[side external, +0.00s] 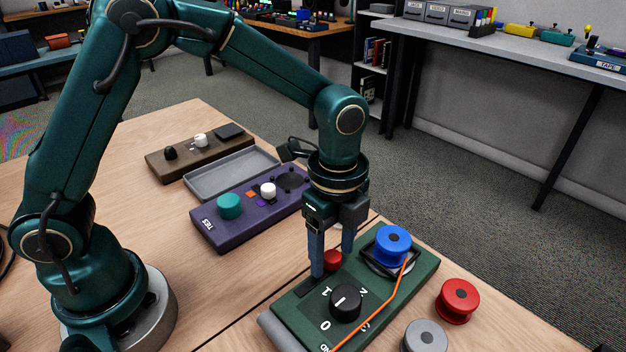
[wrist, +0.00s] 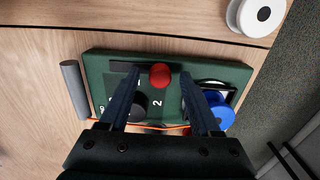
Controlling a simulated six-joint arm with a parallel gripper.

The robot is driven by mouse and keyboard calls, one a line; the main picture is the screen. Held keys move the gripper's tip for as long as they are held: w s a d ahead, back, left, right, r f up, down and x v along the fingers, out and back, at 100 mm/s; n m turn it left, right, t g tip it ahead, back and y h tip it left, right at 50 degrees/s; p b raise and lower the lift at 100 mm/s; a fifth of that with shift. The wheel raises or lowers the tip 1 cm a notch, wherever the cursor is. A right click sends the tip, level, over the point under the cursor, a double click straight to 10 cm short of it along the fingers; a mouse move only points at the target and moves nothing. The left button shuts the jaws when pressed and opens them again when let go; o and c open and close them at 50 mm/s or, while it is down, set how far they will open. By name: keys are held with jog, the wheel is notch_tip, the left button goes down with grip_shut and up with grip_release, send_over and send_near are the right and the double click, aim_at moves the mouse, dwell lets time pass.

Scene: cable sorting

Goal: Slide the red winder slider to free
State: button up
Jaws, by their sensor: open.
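The red winder slider (side external: 332,260) is a round red knob on the dark green winder panel (side external: 420,266). It also shows in the wrist view (wrist: 160,75), to the right of a dark slot strip (wrist: 122,67). My gripper (side external: 332,264) is open and points down over the panel. In the wrist view my gripper (wrist: 161,73) has one fingertip on each side of the red knob, with visible gaps. Any "free" label is not readable.
A black dial (side external: 345,302) with number marks sits near the knob. A blue spool (side external: 393,244) with an orange cable (side external: 378,313) stands on the panel. Red (side external: 457,300) and grey (side external: 425,337) spools stand to the right. A purple TIES panel (side external: 236,235) lies behind.

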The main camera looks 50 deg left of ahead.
grip_shut()
dwell(1.4)
